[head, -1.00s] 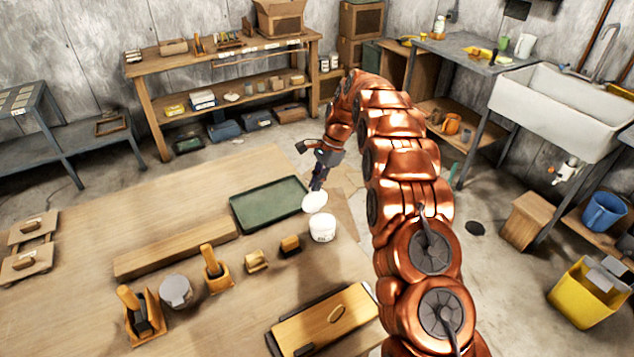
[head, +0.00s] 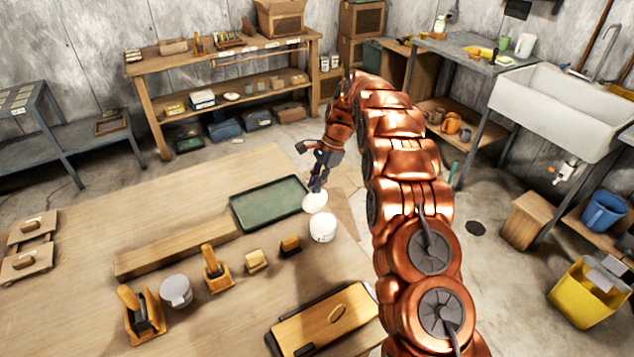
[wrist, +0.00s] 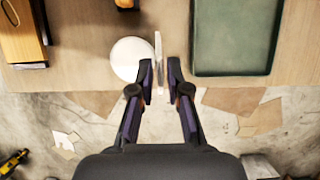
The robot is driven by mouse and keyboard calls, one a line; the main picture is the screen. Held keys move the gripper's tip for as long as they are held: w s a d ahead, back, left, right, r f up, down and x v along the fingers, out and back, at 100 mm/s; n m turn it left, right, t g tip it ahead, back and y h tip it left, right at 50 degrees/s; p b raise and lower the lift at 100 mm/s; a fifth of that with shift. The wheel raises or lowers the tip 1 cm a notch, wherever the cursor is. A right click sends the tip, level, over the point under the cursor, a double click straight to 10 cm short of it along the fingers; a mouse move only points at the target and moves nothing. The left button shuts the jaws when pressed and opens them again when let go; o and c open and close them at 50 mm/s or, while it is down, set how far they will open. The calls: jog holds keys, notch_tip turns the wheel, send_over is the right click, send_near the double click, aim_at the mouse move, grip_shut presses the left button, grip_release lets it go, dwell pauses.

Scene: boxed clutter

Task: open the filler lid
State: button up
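The filler tub (head: 322,231) is a small white round pot on the table near its right edge. Its white lid (head: 315,202) stands up at the tub's far side. In the wrist view the tub (wrist: 130,58) is seen from above and the lid (wrist: 158,55) shows edge-on, roughly upright beside it. My gripper (wrist: 160,72) is open, with its two dark fingers on either side of the lid's lower part. A gap shows between the lid and the right finger; contact with the left finger is unclear. In the head view my gripper (head: 315,186) is just behind the lid.
A green tray (head: 270,203) lies left of the lid, close to my gripper. A wooden plank (head: 175,249), a grey-lidded can (head: 176,291), small wooden blocks and a wooden box (head: 325,320) stand on the table.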

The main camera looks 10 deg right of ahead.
jog(key=shift+o, duration=0.9)
jog(key=shift+d+r, duration=0.1)
jog(key=shift+r, duration=0.1)
jog(key=v, duration=0.7)
jog(key=shift+w+r, duration=0.1)
jog(key=shift+r, duration=0.1)
